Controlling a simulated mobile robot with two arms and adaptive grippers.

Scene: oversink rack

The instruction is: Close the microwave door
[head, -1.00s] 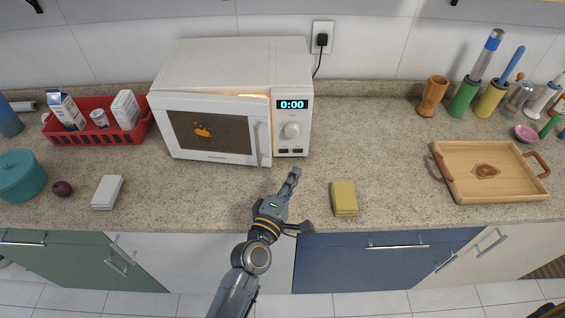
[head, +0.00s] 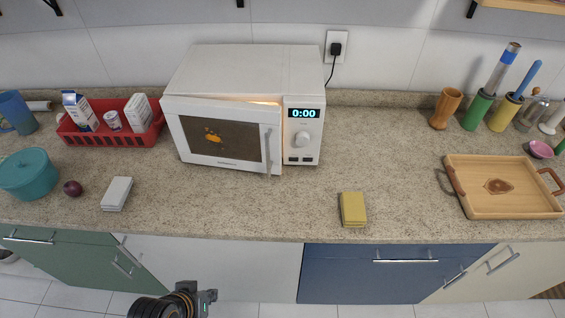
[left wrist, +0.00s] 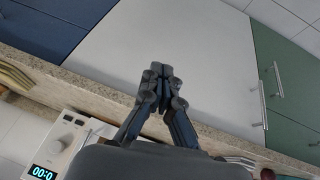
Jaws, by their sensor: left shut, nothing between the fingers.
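The white microwave (head: 245,68) stands against the back wall on the counter. Its door (head: 215,140), with a dark window and a vertical handle (head: 268,150), is slightly ajar; a warm light shows along the top gap. The door's right edge stands a little forward of the control panel. My left gripper (head: 207,300) is low in front of the counter, below its front edge and well apart from the door. In the left wrist view its fingers (left wrist: 160,72) are shut and empty, with the microwave's panel (left wrist: 75,140) at lower left. My right gripper is not in view.
A yellow sponge (head: 353,209) lies near the counter's front edge. A white box (head: 117,193), an onion (head: 73,188), a teal pot (head: 28,174) and a red basket (head: 110,138) are at left. A wooden tray (head: 500,205) is at right. Counter before the microwave is clear.

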